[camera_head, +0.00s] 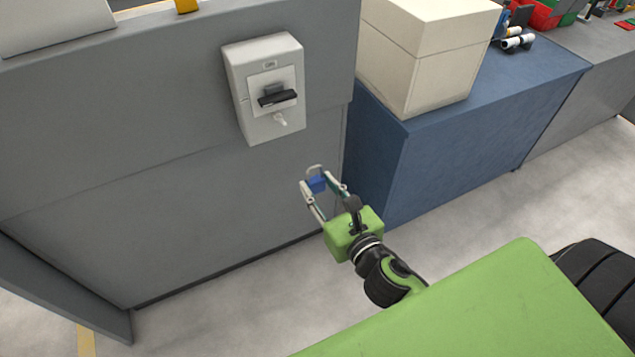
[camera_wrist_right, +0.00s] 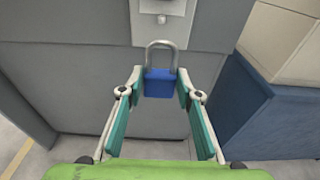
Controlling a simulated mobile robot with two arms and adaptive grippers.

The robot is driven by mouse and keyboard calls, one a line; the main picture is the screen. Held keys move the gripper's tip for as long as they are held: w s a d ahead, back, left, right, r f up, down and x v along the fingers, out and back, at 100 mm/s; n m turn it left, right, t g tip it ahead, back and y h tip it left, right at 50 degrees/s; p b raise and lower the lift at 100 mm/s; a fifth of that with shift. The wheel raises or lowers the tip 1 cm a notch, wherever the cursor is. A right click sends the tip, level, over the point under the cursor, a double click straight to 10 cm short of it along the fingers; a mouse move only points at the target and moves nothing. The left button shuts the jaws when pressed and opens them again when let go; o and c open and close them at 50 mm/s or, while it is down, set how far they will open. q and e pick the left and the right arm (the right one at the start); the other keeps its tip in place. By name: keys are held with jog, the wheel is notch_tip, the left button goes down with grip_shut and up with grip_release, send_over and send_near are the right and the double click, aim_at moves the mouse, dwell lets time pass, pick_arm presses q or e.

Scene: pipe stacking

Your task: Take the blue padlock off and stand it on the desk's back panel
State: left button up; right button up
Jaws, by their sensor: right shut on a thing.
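The blue padlock (camera_head: 316,184) is between the fingers of my right gripper (camera_head: 322,188), in front of the grey desk panel (camera_head: 180,190). In the right wrist view the padlock (camera_wrist_right: 160,83) is upright with its grey shackle on top, and the fingers of my right gripper (camera_wrist_right: 160,86) are shut on its sides. The light grey switch box (camera_head: 265,88) with a black handle is mounted on the panel, above the padlock. The padlock is apart from the box's small hasp (camera_head: 280,119). My left gripper is not in view.
A blue cabinet (camera_head: 450,140) with a cream box (camera_head: 425,55) on it stands to the right of the panel. A white object (camera_head: 50,22) and a yellow item (camera_head: 187,5) are at the panel's top edge. Between them the top is clear.

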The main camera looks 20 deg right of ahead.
jog(key=shift+s+d+b, duration=0.1)
jog(key=shift+s+b, duration=0.6)
jog(key=shift+s, duration=2.15)
